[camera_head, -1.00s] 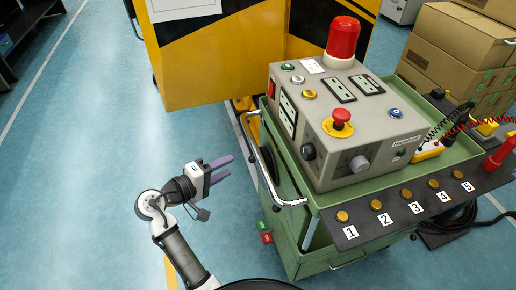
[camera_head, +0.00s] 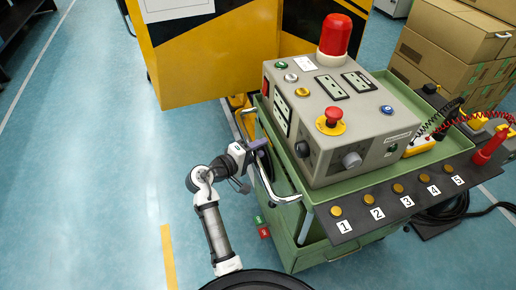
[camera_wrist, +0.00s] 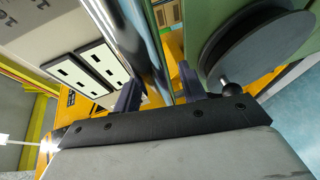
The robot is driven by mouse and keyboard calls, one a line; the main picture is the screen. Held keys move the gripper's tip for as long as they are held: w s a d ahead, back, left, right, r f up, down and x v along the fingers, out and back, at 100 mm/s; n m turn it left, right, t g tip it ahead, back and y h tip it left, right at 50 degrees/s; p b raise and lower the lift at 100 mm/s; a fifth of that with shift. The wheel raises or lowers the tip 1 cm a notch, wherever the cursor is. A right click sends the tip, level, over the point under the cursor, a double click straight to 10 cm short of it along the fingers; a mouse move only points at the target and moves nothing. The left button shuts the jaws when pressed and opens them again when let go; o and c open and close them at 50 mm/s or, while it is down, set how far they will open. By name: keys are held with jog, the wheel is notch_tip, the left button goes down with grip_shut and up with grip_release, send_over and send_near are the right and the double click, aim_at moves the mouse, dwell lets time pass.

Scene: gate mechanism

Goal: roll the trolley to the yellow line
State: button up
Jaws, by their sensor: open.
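The green trolley (camera_head: 285,238) stands at the right of the head view, with a chrome handle (camera_head: 268,185) along its left side. My gripper (camera_head: 255,150) is at the far part of this handle. In the wrist view, the chrome handle bar (camera_wrist: 143,45) runs between the two dark fingers of my open gripper (camera_wrist: 160,88). I cannot tell whether either finger touches the bar. A short yellow line (camera_head: 169,257) lies on the blue floor left of the trolley, near my arm. The trolley's wheels are hidden.
A grey control box (camera_head: 345,130) with a red lamp sits on the trolley. A yellow and black cabinet (camera_head: 215,65) stands close behind it. Cardboard boxes (camera_head: 450,50) and black cable (camera_head: 450,222) are at the right. The floor at left is clear.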

grip_shut()
dwell(0.3)
dwell(0.4)
